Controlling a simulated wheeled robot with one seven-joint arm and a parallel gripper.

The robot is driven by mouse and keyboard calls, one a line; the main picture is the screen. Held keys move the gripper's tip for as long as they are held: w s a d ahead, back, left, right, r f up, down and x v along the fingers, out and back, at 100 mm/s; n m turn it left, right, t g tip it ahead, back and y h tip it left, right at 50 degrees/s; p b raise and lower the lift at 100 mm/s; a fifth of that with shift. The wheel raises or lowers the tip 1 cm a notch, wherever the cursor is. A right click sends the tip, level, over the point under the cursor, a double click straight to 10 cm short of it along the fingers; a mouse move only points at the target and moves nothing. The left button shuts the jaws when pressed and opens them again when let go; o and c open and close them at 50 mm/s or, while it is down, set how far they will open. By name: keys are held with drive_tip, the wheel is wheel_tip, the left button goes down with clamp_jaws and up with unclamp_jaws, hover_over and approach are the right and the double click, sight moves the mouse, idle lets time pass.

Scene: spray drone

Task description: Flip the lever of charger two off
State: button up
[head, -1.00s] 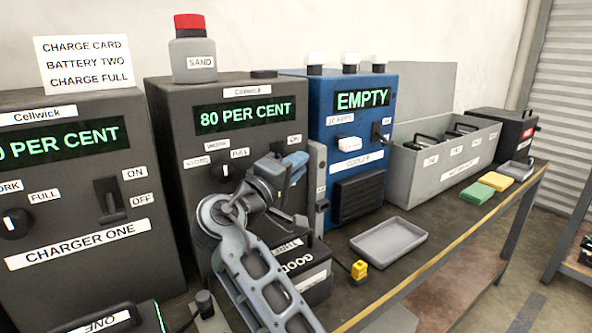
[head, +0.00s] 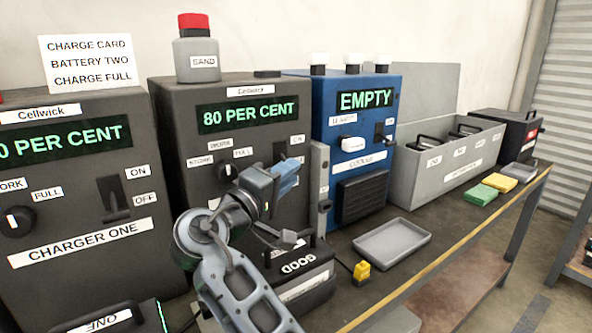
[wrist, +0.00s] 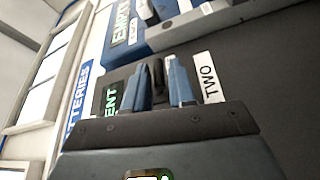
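Charger two (head: 225,92) is the dark cabinet in the middle of the head view, with a screen reading 80 PER CENT. Its lever is mostly hidden behind my gripper; only a dark slot edge (head: 281,151) shows below the ON label (head: 297,139). My gripper (head: 290,172) is in front of the right half of charger two. In the wrist view its two blue fingers (wrist: 158,82) stand apart, with a dark upright piece (wrist: 156,74) seen between them, probably the lever. I cannot tell whether they touch it. The TWO label (wrist: 208,78) is beside the fingers.
Charger one (head: 75,185) stands left, its lever (head: 115,207) down. The blue cooler (head: 352,105) reading EMPTY stands right. A battery marked GOOD (head: 300,275) sits below my gripper. A grey tray (head: 392,243) and yellow-topped plug (head: 361,270) lie on the bench.

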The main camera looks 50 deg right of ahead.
drive_tip(key=a, duration=0.3)
drive_tip(key=shift+s+a+f, duration=0.2)
drive_tip(key=shift+a, duration=0.15)
idle(0.3)
